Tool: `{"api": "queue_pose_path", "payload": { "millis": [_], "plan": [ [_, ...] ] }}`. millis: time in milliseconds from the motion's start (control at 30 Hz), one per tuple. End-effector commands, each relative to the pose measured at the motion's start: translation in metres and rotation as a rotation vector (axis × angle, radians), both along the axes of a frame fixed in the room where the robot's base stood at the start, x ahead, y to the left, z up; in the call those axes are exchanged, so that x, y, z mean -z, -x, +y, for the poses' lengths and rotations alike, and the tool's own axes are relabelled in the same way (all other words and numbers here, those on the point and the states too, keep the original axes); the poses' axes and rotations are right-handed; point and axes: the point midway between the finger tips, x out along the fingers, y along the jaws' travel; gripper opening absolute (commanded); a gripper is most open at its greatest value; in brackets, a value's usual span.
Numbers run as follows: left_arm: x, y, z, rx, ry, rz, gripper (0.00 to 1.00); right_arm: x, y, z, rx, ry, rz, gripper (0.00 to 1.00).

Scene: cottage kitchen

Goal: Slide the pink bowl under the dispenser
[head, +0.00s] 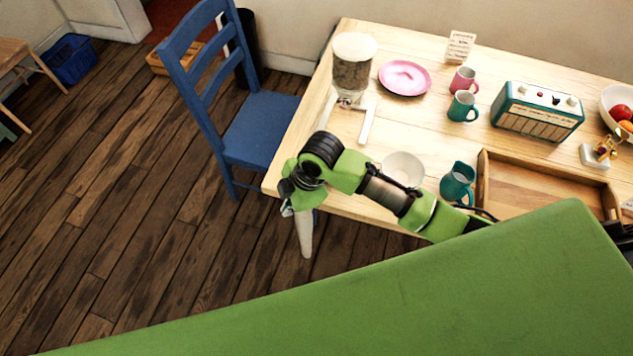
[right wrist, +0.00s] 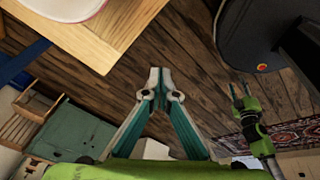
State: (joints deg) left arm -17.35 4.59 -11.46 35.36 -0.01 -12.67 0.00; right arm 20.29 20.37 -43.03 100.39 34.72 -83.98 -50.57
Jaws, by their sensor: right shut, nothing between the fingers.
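A shallow pink dish (head: 404,77), the only pink bowl-like thing, lies on the table right of the dispenser. The dispenser (head: 352,72) is a clear container of brown food on a pale stand near the table's far left. My right gripper (head: 288,208) hangs off the table's front left corner, well away from both. Its fingers meet, empty, in the right wrist view (right wrist: 155,78). My left gripper (right wrist: 240,92) shows small in that view, its fingers seemingly apart; it is out of the head view.
My right forearm passes close to a white bowl (head: 402,165) and a teal jug (head: 457,182) at the front edge. Two mugs (head: 463,95), a radio (head: 538,108) and a wooden tray (head: 545,186) stand farther right. A blue chair (head: 255,130) is at the left side.

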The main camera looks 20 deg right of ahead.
Motion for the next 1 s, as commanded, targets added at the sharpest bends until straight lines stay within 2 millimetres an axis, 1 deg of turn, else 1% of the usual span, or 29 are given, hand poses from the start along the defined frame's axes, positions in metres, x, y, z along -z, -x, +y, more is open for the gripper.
{"api": "queue_pose_path", "payload": {
  "millis": [33, 100, 200, 300, 400, 500, 567, 667, 767, 1000],
  "plan": [
    [-0.005, 0.004, 0.0, 0.0, -0.001, 0.005, 0.4, -0.023, -0.008, -0.004, -0.123, 0.045, -0.023, 0.0],
    [-0.008, 0.006, 0.001, 0.0, -0.001, 0.009, 0.4, -0.044, -0.008, -0.01, -0.293, 0.105, -0.032, 0.0],
    [-0.012, 0.007, 0.001, 0.0, -0.001, 0.01, 0.4, -0.068, -0.008, -0.024, -0.504, 0.188, -0.029, 0.0],
    [-0.015, 0.005, 0.0, 0.0, -0.001, 0.007, 0.4, -0.086, -0.006, -0.039, -0.658, 0.255, -0.016, 0.0],
    [-0.016, -0.001, 0.0, 0.0, 0.0, -0.001, 0.4, -0.098, -0.004, -0.05, -0.759, 0.296, 0.001, 0.0],
    [-0.018, -0.008, -0.001, 0.0, 0.001, -0.011, 0.4, -0.102, -0.003, -0.056, -0.81, 0.317, 0.013, 0.0],
    [-0.019, -0.01, -0.001, 0.0, 0.002, -0.015, 0.4, -0.1, -0.002, -0.058, -0.821, 0.321, 0.018, 0.0],
    [-0.021, -0.01, -0.001, 0.0, 0.002, -0.016, 0.4, -0.09, -0.001, -0.058, -0.826, 0.322, 0.02, 0.0],
    [-0.024, -0.01, -0.001, 0.0, 0.002, -0.015, 0.4, -0.073, -0.001, -0.058, -0.823, 0.32, 0.02, 0.0],
    [-0.032, -0.007, -0.001, 0.0, 0.001, -0.011, 0.4, -0.021, -0.001, -0.057, -0.822, 0.32, 0.02, 0.0]
  ]
}}
